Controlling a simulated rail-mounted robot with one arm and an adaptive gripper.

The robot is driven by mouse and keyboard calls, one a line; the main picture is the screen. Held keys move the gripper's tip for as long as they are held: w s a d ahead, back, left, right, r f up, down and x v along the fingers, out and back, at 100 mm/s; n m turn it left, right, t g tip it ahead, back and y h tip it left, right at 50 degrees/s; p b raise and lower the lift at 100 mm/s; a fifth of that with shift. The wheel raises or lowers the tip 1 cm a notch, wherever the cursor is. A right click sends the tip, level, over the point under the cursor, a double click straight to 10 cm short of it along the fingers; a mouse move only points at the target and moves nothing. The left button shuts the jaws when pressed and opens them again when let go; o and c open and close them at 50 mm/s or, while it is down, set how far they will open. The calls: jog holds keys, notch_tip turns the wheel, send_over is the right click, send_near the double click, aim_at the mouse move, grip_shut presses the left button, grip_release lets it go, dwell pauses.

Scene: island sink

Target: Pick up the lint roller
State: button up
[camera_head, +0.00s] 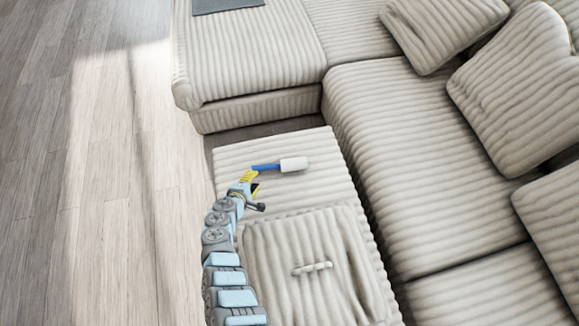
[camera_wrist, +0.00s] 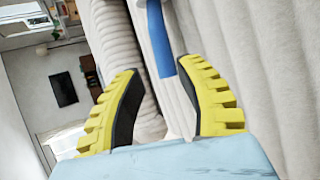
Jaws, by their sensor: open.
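The lint roller has a white roller head (camera_head: 294,164) and a blue handle (camera_head: 266,168). It lies on the ribbed beige ottoman (camera_head: 228,159), with the handle pointing left. My gripper (camera_head: 250,180), with yellow fingers, is at the handle's left end. In the wrist view its fingers (camera_wrist: 160,68) are apart, with the blue handle (camera_wrist: 159,38) showing between and beyond their tips. Nothing is gripped. The white head is not clearly visible in the wrist view. I cannot tell how high the fingers are above the ottoman.
A ribbed cushion (camera_head: 270,285) lies on the ottoman's near part, with a small pale object (camera_head: 312,268) on it. The beige sofa (camera_head: 400,150) with several pillows (camera_head: 515,85) borders the ottoman at the back and right. Open wooden floor (camera_head: 100,180) is on the left.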

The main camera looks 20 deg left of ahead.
aim_at(262, 169)
jog(key=shift+b+x, duration=1.3)
jog(key=shift+x, duration=0.8)
jog(key=b+x, duration=0.4)
jog(key=shift+s+a+f, duration=0.1)
jog(key=shift+a+f, duration=0.1)
jog(key=shift+a, duration=0.1)
jog(key=shift+w+d+f+b, duration=0.1)
jog(key=shift+w+f+b, duration=0.1)
jog(key=shift+w+b, duration=0.45)
jog(key=shift+s, duration=0.1)
grip_shut()
